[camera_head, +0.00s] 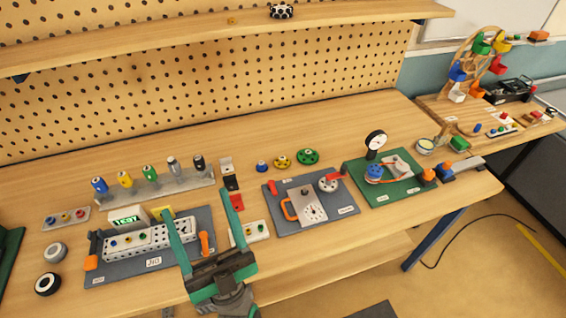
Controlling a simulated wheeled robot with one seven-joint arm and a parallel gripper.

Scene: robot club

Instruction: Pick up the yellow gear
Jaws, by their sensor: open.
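The yellow gear (283,162) lies flat on the wooden workbench, behind the grey panel in the middle.
A grey panel (336,212) with an orange handle and a green board (404,190) with a gauge stand to the right. A rack (160,189) of coloured pieces and the JIG board (190,262) are left. A shelf (330,27) overhangs the back. Bare bench lies behind the gears.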

